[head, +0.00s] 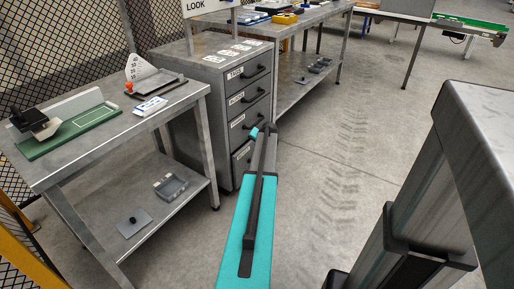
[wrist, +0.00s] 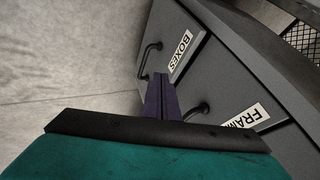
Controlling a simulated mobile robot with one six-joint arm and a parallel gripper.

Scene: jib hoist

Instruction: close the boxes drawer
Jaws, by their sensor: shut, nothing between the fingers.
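The grey drawer cabinet (head: 222,62) stands left of centre in the head view, with several labelled drawer fronts. The boxes drawer (wrist: 182,38) shows in the wrist view with its white BOXES label and a dark handle (wrist: 148,58). Its front looks nearly in line with the frames drawer (wrist: 225,85) beside it; I cannot tell whether a small gap remains. My gripper (wrist: 161,80) is shut and empty, its fingertips in front of the drawer fronts between the two handles. Contact is not clear. In the head view my arm hides part of the lower cabinet front.
A workbench (head: 190,93) with a green board (head: 65,133) stands left of the cabinet. A longer bench (head: 320,17) stands behind it on the right. The floor (head: 330,160) right of the cabinet is clear.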

